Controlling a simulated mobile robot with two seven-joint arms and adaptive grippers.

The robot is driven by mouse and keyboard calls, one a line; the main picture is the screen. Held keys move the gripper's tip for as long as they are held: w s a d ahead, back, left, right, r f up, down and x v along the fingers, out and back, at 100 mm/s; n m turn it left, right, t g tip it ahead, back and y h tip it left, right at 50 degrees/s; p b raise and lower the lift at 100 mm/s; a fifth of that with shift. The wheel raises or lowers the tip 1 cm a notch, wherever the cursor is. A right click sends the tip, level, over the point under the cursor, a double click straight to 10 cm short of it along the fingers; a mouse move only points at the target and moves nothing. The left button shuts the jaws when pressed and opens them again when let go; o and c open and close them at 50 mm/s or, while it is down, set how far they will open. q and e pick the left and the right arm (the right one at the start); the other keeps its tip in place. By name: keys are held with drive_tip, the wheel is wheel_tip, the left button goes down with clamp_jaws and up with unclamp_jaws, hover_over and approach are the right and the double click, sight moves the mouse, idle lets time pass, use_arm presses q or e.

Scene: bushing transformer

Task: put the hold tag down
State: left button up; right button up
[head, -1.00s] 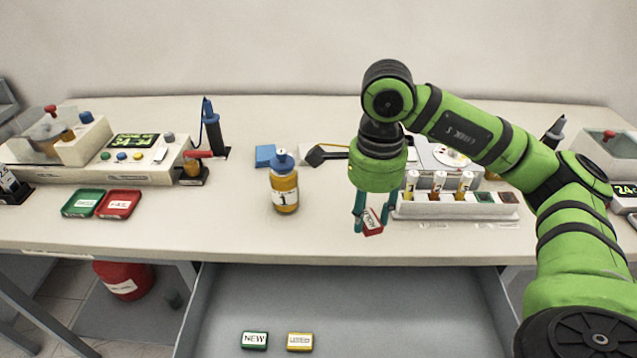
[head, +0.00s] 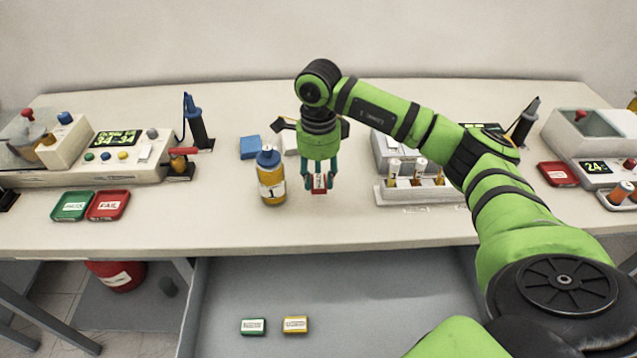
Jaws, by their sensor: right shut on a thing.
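The hold tag, seen as a small red block with a white label (head: 319,183), is between the fingers of my right gripper (head: 319,180). The gripper points down and is shut on it, just right of a bottle marked 1 (head: 271,180) on the bench. I cannot tell whether the tag touches the bench top. My left gripper is not in view.
An open drawer (head: 350,290) below the bench front holds a green tag (head: 253,326) and a yellow tag (head: 295,325). A white vial rack (head: 420,192) stands to the right. Green (head: 73,206) and red (head: 108,205) trays lie at left. Bench between bottle and rack is mostly clear.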

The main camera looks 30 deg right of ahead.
sight(319, 180)
wheel_tip(319, 180, down, 3)
drive_tip(key=shift+f+p, duration=0.2)
drive_tip(key=shift+p, duration=0.45)
drive_tip(key=shift+f, duration=0.25)
drive_tip(key=shift+f, duration=0.2)
drive_tip(key=o, duration=0.8)
drive_tip(key=shift+r, duration=0.1)
